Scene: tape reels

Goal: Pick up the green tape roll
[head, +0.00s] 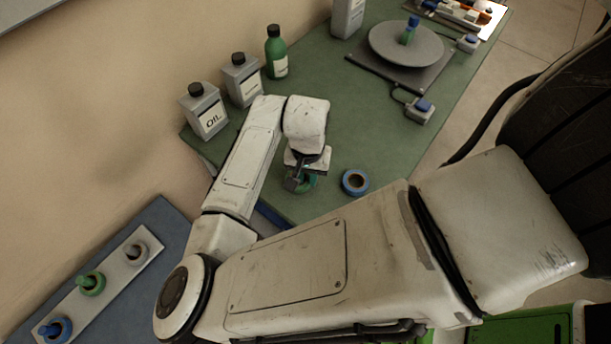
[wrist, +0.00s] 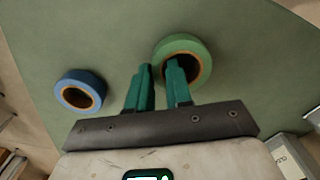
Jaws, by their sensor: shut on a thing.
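The green tape roll (wrist: 186,44) lies on the green tabletop in the wrist view. It shows partly in the head view (head: 312,183), below my gripper. My gripper (wrist: 160,72) has one teal finger inside the roll's hole and the other outside its left wall. It is shut on that wall. In the head view my gripper (head: 293,183) points down at the table, and its wrist hides part of the roll. The roll appears to rest on or very near the table.
A blue tape roll (head: 364,185) lies close to the right. Grey OIL bottles (head: 206,112) and a green bottle (head: 277,57) line the wall side. A round turntable (head: 385,48) stands at the far end. A rack (head: 110,278) with reels on pegs is lower left.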

